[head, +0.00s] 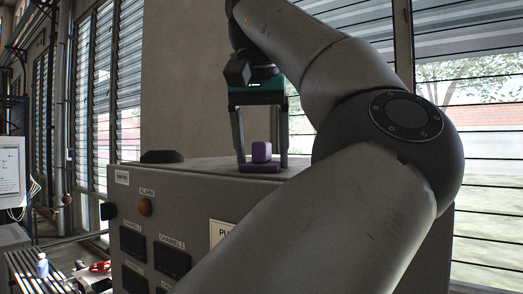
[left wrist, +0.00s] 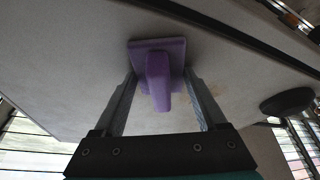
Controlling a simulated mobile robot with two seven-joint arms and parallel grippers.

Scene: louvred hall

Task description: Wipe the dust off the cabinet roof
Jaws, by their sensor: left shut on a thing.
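The grey cabinet (head: 190,205) stands in front of me. Its roof (head: 205,172) shows as a thin strip in the head view and fills much of the left wrist view (left wrist: 75,85). My left gripper (head: 262,160) points down over the roof, shut on a purple wiper (head: 261,151). The wiper has a block handle between the fingers and a flat base at roof level. It also shows in the left wrist view (left wrist: 157,80). Faint tan dust (left wrist: 212,89) shows beside the wiper there. My arm hides the roof's right part. My right gripper is not in view.
A dark domed object (head: 162,156) sits at the roof's left end and also shows in the left wrist view (left wrist: 287,102). Louvred windows (head: 470,130) stand behind. At lower left, a slatted bench (head: 35,272) holds a small bottle (head: 42,265) and a red item (head: 99,267).

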